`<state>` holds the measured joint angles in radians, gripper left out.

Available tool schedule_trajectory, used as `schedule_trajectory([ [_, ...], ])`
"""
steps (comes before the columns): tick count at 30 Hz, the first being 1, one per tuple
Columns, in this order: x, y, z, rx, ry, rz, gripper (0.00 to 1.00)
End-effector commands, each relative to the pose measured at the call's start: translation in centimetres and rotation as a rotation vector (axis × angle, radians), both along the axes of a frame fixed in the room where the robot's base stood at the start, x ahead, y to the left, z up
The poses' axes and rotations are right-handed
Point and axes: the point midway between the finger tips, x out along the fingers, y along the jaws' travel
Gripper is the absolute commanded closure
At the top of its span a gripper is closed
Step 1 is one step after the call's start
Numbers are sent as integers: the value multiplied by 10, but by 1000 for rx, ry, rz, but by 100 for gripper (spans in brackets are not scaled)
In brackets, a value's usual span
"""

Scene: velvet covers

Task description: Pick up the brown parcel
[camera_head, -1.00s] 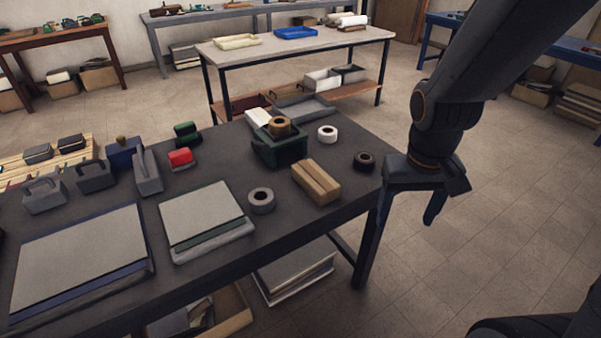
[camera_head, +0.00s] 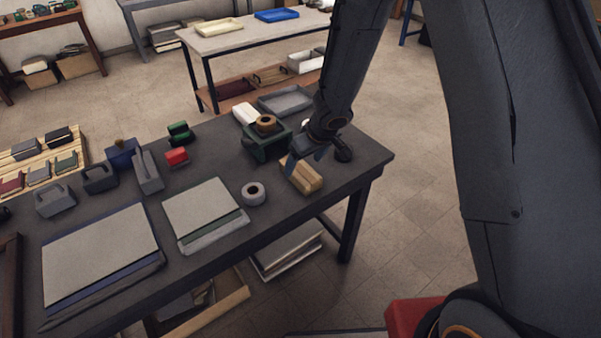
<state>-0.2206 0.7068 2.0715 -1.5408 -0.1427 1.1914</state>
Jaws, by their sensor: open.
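The brown parcel (camera_head: 304,178), a block with a paler band along it, lies near the right end of the dark table (camera_head: 345,185). My gripper (camera_head: 305,165) is over the parcel, pointing down. One dark finger shows at the parcel's left end. The gripper and wrist cover the parcel's far part, and the other finger is not clear. The jaws are open, and I cannot tell whether a finger touches the parcel.
A green tape dispenser (camera_head: 262,150) with a brown roll stands just left of my gripper. A grey tape roll (camera_head: 253,194) lies front left of the parcel. A grey tray (camera_head: 286,100) is behind. Flat pads (camera_head: 200,207) lie further left.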

Motion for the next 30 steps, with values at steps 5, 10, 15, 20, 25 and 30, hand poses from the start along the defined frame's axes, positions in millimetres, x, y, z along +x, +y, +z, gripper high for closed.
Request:
schedule_trajectory([
  [5,6,3,-18,-1,1,-1,23],
  [10,13,6,-30,-1,1,-1,23],
  [15,23,11,-54,-1,1,-2,23],
  [20,26,13,-62,-1,-1,-3,23],
  [25,26,13,-60,-1,-1,-2,25],
  [30,26,13,-60,-1,-1,-2,54],
])
